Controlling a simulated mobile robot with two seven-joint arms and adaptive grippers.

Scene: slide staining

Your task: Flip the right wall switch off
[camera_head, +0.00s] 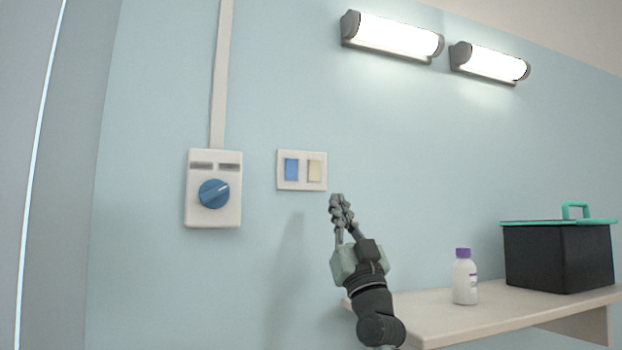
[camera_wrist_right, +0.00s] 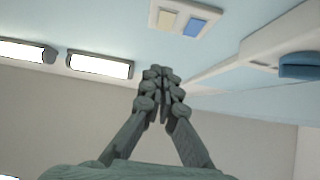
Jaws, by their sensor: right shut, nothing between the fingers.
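A white switch plate (camera_head: 302,185) is on the blue wall in the head view. It holds a blue rocker (camera_head: 291,169) on the left and a cream rocker, the right switch (camera_head: 315,170), on the right. In the right wrist view the plate is turned round, with the cream rocker (camera_wrist_right: 167,20) left of the blue rocker (camera_wrist_right: 195,28). My right gripper (camera_head: 337,199) is shut and empty, with its fingertips just below and right of the plate in the head view. The fingertips (camera_wrist_right: 160,74) look apart from the plate. My left gripper is not in view.
A white box with a blue dial (camera_head: 214,193) is on the wall to the left. A shelf (camera_head: 437,326) at the lower right holds a purple-capped bottle (camera_head: 465,281) and a black box (camera_head: 556,258). Two lit lamps (camera_head: 395,36) are above.

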